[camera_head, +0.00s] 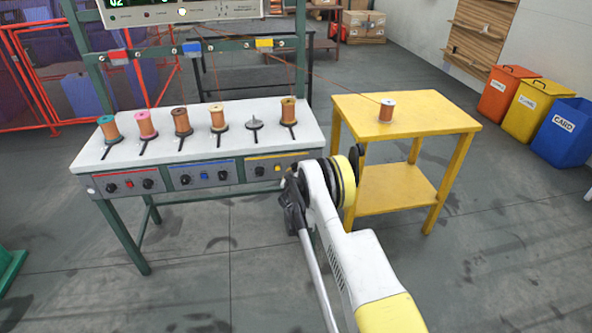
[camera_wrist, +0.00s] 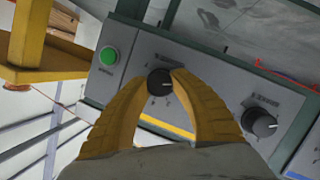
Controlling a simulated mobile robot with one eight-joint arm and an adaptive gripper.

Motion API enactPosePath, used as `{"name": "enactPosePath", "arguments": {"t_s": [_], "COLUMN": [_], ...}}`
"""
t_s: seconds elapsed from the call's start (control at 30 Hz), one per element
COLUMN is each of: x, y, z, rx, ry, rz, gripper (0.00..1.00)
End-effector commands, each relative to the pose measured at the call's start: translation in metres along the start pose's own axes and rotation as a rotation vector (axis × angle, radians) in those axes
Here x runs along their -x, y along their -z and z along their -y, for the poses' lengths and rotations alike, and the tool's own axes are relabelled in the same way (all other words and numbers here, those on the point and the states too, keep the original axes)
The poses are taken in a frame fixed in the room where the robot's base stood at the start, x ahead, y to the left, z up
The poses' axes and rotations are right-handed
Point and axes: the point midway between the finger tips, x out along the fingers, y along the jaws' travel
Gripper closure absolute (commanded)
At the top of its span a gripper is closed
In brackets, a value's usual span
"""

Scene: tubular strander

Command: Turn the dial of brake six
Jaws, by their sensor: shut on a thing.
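In the wrist view, a round black dial (camera_wrist: 159,82) with a white pointer line sits on the grey control panel (camera_wrist: 215,62). The yellow fingers of my gripper (camera_wrist: 161,74) reach up from below, one on each side of this dial, and are closed on it. It is the dial closest to the green button (camera_wrist: 109,56). A second black dial (camera_wrist: 259,123) stands to the right, free of the fingers. The labels are too small to read. In the head view, the arm hides the right end of the yellow-striped panel (camera_head: 262,161) and my gripper's fingertips.
Several spools, such as a green-topped one (camera_head: 109,129), stand on the white bench (camera_head: 88,158) above the panels. A yellow table (camera_head: 440,115) with a copper spool (camera_head: 387,111) stands just right of my arm. The floor in front is clear.

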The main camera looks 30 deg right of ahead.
Motion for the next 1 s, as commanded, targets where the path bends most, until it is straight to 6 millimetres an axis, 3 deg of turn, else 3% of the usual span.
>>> {"name": "enactPosePath", "arguments": {"t_s": [0.4, 0.9, 0.93, 1.0], "x": [0.0, 0.0, 0.0, 0.0], "y": [-0.0008, -0.001, -0.001, -0.0009], "z": [0.0011, 0.0009, 0.0009, 0.0009], "rx": [0.158, 0.176, 0.175, 0.175], "ry": [-0.058, -0.065, -0.065, -0.065], "rz": [-0.007, -0.008, -0.008, -0.008], "gripper": [1.0, 1.0, 0.69, 0.48]}}
